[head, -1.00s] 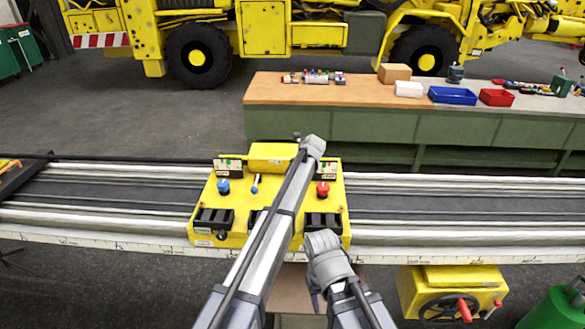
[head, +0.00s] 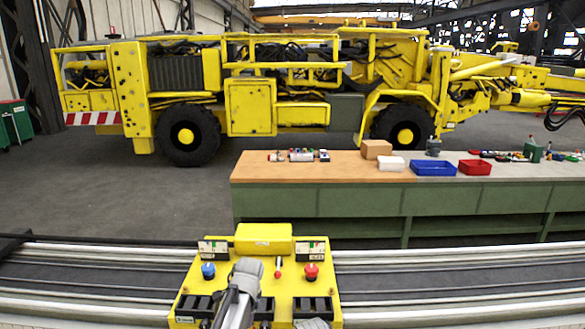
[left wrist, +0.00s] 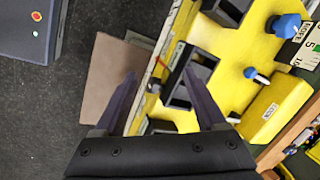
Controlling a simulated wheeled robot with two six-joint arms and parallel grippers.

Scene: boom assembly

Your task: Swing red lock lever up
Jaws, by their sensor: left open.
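The red lock lever (head: 278,266) is a small red-tipped stick near the middle of the yellow control panel (head: 257,290) in the head view. My grey left arm rises over the panel just left of it; its fingers cannot be made out there. In the left wrist view my left gripper (left wrist: 158,70) is open and empty, fingers over the panel's edge by the black slots (left wrist: 192,82). A blue-tipped lever (left wrist: 256,76) and blue knob (left wrist: 286,24) lie right of the fingers. The red lever is not clear in that view. My right gripper is out of view.
A red knob (head: 311,271) and blue knob (head: 208,270) flank the panel's middle. The panel sits across long rails (head: 430,279). Behind is a workbench (head: 340,165) with a blue tray (head: 433,168) and red tray (head: 475,167), and a yellow machine (head: 250,108).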

